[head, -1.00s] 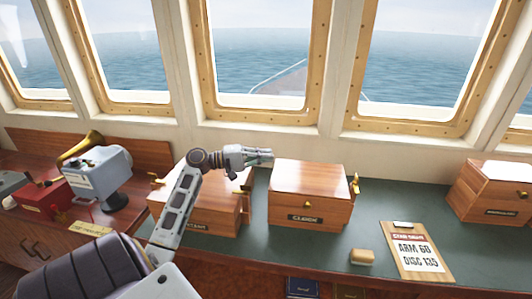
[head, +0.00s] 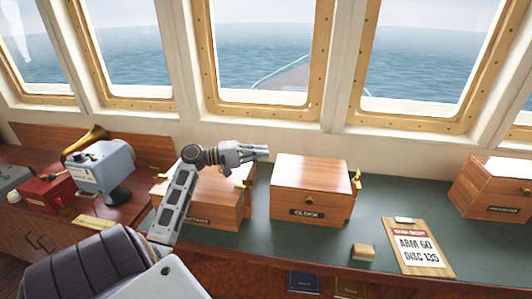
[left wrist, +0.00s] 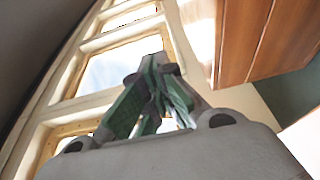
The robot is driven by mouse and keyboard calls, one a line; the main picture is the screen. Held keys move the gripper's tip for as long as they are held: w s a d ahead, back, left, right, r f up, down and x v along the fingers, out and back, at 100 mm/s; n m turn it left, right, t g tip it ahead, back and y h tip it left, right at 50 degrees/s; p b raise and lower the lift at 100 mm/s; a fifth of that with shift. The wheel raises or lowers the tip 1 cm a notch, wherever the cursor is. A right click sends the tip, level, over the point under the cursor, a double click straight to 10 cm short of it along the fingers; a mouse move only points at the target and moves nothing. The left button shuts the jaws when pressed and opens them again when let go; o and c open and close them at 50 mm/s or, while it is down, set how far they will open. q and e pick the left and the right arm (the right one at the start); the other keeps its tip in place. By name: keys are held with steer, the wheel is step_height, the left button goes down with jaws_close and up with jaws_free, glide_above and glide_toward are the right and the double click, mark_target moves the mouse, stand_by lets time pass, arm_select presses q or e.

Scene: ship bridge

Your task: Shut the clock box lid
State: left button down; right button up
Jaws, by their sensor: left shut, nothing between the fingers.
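The clock box (head: 312,190) is a wooden box with a "CLOCK" label on its front, standing on the green counter. Its lid (head: 309,170) lies down on the box and looks closed. A brass fitting (head: 357,181) sticks out at its right side. My left gripper (head: 264,152) is shut and empty, just left of the box's upper back left corner and about lid height. In the left wrist view my left gripper's fingers (left wrist: 158,95) are together, with a wooden box side (left wrist: 260,40) to their right. My right gripper is not in view.
Another wooden box (head: 222,210) stands left, partly behind my left arm. A third box (head: 492,190) stands at the right. A clipboard (head: 414,246) and a small wooden block (head: 363,252) lie in front on the counter. A blue-grey device (head: 105,168) stands far left.

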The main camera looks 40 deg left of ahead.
arm_select(q)
steer(key=v, duration=1)
stand_by(0.3)
steer(key=shift+d+f, duration=0.1)
